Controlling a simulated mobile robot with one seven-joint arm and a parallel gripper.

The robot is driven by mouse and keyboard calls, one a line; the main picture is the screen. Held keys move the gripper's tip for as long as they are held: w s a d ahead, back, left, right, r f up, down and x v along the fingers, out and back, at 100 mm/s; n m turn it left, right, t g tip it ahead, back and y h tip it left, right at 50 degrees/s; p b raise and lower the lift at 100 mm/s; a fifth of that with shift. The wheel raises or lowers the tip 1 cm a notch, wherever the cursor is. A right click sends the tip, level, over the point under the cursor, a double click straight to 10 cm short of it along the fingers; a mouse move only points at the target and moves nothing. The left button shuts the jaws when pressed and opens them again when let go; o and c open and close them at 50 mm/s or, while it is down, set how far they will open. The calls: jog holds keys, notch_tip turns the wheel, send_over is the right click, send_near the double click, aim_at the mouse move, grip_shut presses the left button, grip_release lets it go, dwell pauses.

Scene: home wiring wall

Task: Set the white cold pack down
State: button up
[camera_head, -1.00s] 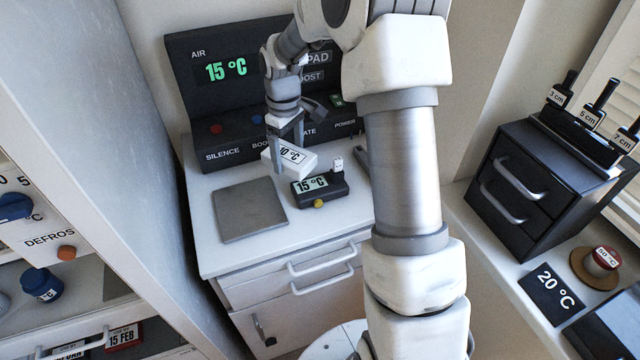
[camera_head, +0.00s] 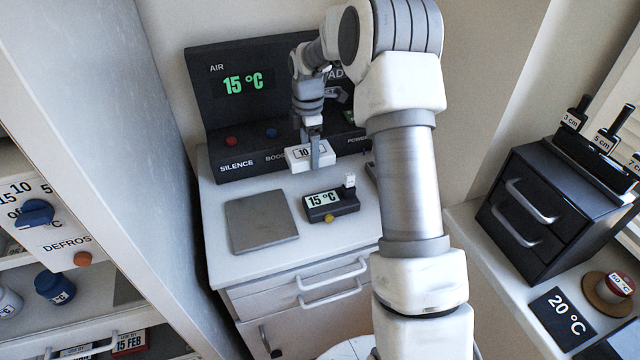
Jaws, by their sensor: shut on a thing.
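The white cold pack (camera_head: 296,160) is a white block with a black-framed label on its front, partly covered by a finger. My gripper (camera_head: 314,158) is shut on it. It holds the pack behind the small dark 15 °C device and in front of the dark panel. I cannot tell whether the pack touches the counter. The white counter top (camera_head: 220,268) is below, with a flat grey plate (camera_head: 261,221) lying on its left part.
The dark device reading 15 °C (camera_head: 331,203) stands right of the plate. The dark control panel (camera_head: 225,120) reads AIR 15 °C at the back. A black drawer unit (camera_head: 528,205) stands at right. An open shelf unit with a dial (camera_head: 36,213) is at left.

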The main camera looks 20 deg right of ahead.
aim_at(310, 181)
jog(key=shift+f, duration=3.5)
jog(key=shift+f, duration=0.2)
jog(key=o, duration=1.4)
jog(key=shift+r, duration=0.1)
